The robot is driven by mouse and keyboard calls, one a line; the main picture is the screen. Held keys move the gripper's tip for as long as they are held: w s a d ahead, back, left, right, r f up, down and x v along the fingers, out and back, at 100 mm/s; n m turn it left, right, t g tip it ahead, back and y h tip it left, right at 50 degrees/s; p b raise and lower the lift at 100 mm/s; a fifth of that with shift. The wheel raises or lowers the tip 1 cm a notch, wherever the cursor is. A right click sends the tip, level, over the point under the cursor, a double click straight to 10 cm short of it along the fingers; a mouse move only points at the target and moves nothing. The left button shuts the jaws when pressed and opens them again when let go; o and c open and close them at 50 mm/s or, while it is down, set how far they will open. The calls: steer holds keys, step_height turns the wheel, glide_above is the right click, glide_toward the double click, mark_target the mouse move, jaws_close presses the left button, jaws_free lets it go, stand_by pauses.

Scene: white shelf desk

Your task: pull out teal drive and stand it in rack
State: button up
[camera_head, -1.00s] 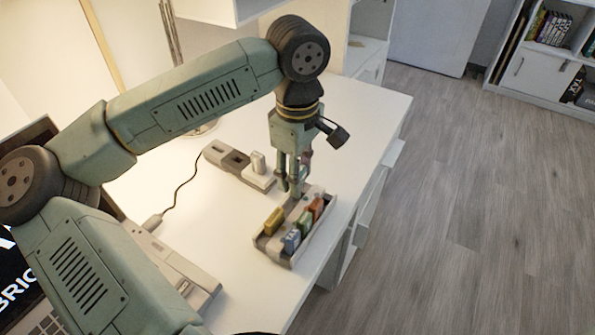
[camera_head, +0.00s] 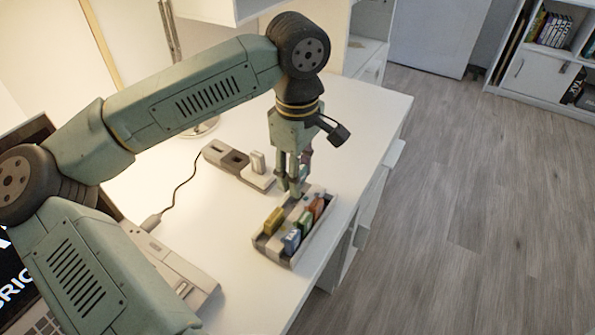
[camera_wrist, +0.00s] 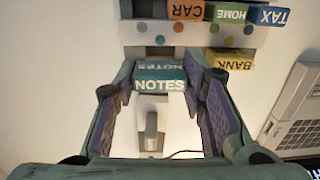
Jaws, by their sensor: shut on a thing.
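The teal drive (camera_wrist: 160,84), labelled NOTES, sits between the two fingers in the wrist view. My gripper (camera_head: 289,189) is shut on it, pointing down at the far end of the pale rack (camera_head: 265,249). The rack also shows in the wrist view (camera_wrist: 134,35), with coloured dots and a dark slot close to the drive. In the head view the fingers mostly hide the drive. I cannot tell whether its lower end is inside a slot or above it.
The rack holds an orange CAR drive (camera_wrist: 186,10), green HOME drive (camera_wrist: 230,13), blue TAX drive (camera_wrist: 268,15) and yellow BANK drive (camera_wrist: 229,62). A dark-and-pale dock (camera_head: 228,159) with an upright white piece (camera_head: 257,161) stands behind. A laptop lies left; the desk's right edge is near.

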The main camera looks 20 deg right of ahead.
steer(key=shift+f, duration=0.2)
steer(key=shift+f+b, duration=0.3)
steer(key=shift+b, duration=0.2)
steer(key=shift+f+b, duration=1.35)
steer(key=o, duration=1)
steer(key=shift+c, duration=0.2)
steer(key=shift+r, duration=0.1)
step_height(320, 180, up, 12)
steer(key=shift+s, duration=0.1)
